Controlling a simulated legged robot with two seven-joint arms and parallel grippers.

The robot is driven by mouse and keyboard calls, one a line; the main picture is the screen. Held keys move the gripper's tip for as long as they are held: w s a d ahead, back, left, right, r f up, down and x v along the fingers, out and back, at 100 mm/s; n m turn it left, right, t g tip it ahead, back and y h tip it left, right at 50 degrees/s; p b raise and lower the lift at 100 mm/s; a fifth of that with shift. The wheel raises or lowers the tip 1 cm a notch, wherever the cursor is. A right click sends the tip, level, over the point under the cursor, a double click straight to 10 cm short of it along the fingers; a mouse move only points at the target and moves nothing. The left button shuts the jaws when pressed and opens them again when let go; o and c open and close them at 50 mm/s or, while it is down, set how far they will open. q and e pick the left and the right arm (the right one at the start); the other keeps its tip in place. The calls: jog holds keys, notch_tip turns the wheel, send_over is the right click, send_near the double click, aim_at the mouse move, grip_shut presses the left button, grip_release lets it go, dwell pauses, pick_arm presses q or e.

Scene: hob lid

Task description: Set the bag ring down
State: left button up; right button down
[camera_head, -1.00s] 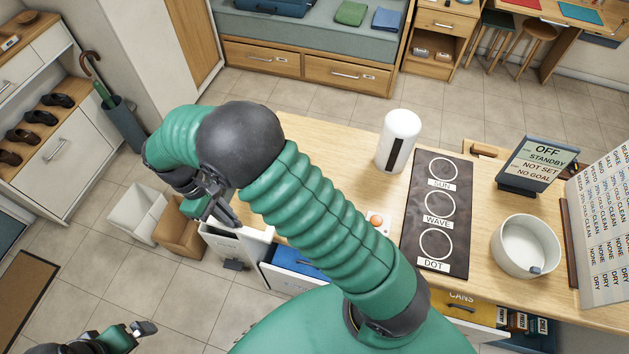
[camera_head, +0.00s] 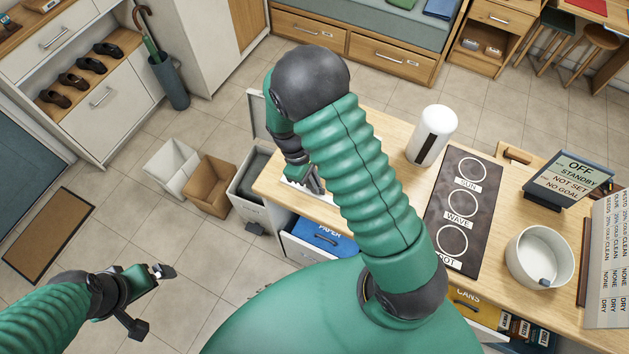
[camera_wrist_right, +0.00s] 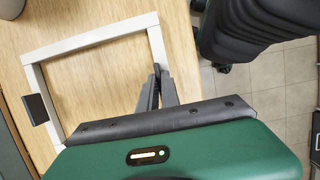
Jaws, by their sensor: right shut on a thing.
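The bag ring is a pale rectangular frame (camera_wrist_right: 95,37) with a black tab, seen in the right wrist view over the wooden counter. My right gripper (camera_wrist_right: 155,88) is shut on the ring's right-hand bar. In the head view my right gripper (camera_head: 314,184) is over the counter's left end, and a pale bit of the ring (camera_head: 291,180) shows beside it; my arm hides much of it. Whether the ring touches the counter I cannot tell. My left gripper (camera_head: 155,298) is empty, fingers apart, over the floor at lower left.
The wooden counter (camera_head: 385,122) bears a white cylinder (camera_head: 432,136), a dark panel with circles (camera_head: 462,215), a status sign (camera_head: 568,180) and a white pot (camera_head: 540,258). An open bin (camera_head: 250,185) stands at the counter's left end, beside brown (camera_head: 210,185) and white (camera_head: 172,168) boxes.

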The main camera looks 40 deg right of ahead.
jog(key=shift+d, duration=0.1)
jog(key=c, duration=1.6)
grip_release()
jog(key=shift+d, duration=0.25)
